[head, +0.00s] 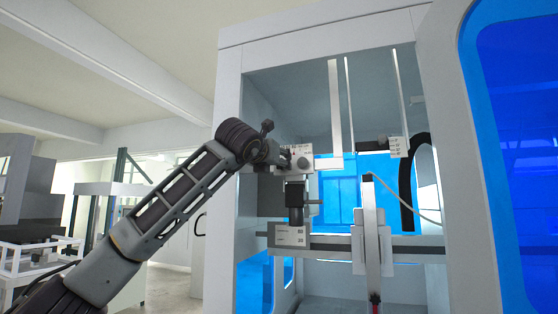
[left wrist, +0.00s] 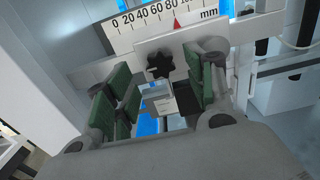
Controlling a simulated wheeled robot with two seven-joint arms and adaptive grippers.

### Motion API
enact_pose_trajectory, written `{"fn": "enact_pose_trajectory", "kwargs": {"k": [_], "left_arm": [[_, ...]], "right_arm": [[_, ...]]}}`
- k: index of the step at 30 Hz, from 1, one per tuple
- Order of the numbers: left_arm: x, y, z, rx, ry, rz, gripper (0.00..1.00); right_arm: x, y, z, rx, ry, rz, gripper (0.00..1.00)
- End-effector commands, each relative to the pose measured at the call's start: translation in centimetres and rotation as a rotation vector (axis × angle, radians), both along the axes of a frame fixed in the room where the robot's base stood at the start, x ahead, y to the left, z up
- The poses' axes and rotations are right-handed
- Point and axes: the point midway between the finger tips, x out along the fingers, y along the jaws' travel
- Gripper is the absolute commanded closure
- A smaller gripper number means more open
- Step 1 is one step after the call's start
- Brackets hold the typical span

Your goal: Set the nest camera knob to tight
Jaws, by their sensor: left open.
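A black lobed knob (left wrist: 160,65) sits on a white plate (left wrist: 140,54) in the left wrist view, below a millimetre scale (left wrist: 150,24) with a red pointer (left wrist: 177,25). In the head view, a dark knob (head: 303,163) shows on a white plate above a black camera-like block (head: 293,194). My left gripper (head: 284,157) is at that plate's left side. In the left wrist view, its green-padded fingers are open, with the knob ahead between them and no visible grip on it. The knob's setting cannot be read. My right gripper is out of view.
A white enclosure frame (head: 230,130) surrounds the mechanism, with a blue-tinted panel (head: 525,130) at right. A horizontal rail (head: 340,243) crosses below the camera-like block. Another labelled bracket (head: 398,147), a black curved hose and an upright post (head: 372,230) stand to the right.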

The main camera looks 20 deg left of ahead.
Motion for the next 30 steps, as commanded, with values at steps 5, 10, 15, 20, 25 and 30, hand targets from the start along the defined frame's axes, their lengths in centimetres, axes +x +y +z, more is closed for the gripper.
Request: {"fn": "enact_pose_trajectory", "kwargs": {"k": [5, 10, 15, 20, 25, 30], "left_arm": [[1.9, 0.0, 0.2, -0.001, 0.001, 0.001, 0.46], [2.9, -0.1, 0.1, 0.000, 0.000, 0.001, 0.46], [3.3, -0.1, 0.0, 0.000, 0.000, 0.001, 0.46], [3.3, -0.1, 0.0, 0.000, 0.000, 0.001, 0.46], [3.3, -0.1, 0.0, 0.000, 0.000, 0.001, 0.56], [3.3, -0.1, 0.0, 0.000, 0.000, 0.001, 0.78]], "right_arm": [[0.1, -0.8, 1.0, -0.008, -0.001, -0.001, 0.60], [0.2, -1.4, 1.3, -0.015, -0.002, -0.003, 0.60], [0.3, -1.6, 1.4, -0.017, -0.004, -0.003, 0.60], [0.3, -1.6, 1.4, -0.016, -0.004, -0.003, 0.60], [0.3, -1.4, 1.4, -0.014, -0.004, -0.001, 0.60], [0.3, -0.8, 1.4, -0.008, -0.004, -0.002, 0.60]]}}
